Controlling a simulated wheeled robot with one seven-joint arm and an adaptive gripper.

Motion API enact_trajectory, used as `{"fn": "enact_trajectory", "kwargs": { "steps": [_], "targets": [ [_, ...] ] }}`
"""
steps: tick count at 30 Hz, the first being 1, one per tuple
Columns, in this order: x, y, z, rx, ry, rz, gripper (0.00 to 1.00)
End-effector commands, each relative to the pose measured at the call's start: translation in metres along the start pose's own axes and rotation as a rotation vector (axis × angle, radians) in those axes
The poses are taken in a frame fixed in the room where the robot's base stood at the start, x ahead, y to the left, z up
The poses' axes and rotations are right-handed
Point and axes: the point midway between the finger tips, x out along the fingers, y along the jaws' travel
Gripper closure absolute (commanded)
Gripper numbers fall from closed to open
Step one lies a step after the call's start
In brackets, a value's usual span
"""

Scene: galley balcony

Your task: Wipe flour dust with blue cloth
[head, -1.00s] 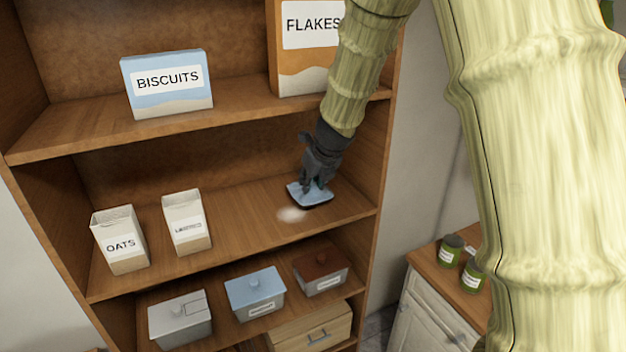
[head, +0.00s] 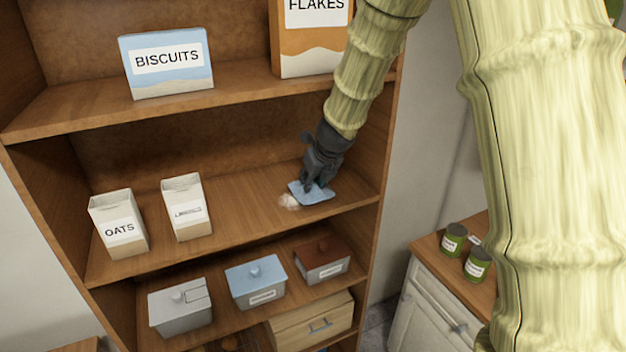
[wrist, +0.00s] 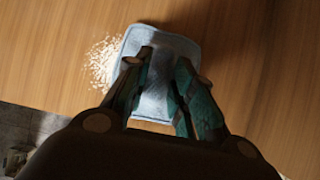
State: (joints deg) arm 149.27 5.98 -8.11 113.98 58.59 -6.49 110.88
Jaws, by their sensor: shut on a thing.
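A blue cloth (head: 314,194) lies flat against the middle shelf (head: 250,205), near its right end. My gripper (head: 308,184) is above it and shut on the cloth, with the fingers pointing down. In the wrist view the cloth (wrist: 178,50) spreads around and beyond the two fingertips (wrist: 165,65). A small patch of white flour dust (head: 289,201) lies on the wood just left of the cloth. The flour (wrist: 103,60) also shows in the wrist view, touching the cloth's left edge; any part under the cloth is hidden.
An oats carton (head: 118,225) and another open carton (head: 187,207) stand left on the same shelf. The biscuits box (head: 167,64) and flakes box (head: 310,40) stand above. Lidded boxes, including a blue one (head: 255,282), sit below. The shelf between cartons and flour is clear.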

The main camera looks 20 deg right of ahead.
Motion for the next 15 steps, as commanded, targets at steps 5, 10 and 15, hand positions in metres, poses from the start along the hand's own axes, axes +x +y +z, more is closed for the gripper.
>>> {"fn": "enact_trajectory", "kwargs": {
  "steps": [5,10,15],
  "targets": [
    [0.0045,0.0002,-0.0029,0.000,0.001,0.001,1.00],
    [0.0077,0.0003,-0.0050,0.001,0.001,0.001,1.00],
    [0.0110,0.0002,-0.0070,0.001,0.001,0.001,1.00]
  ]
}}
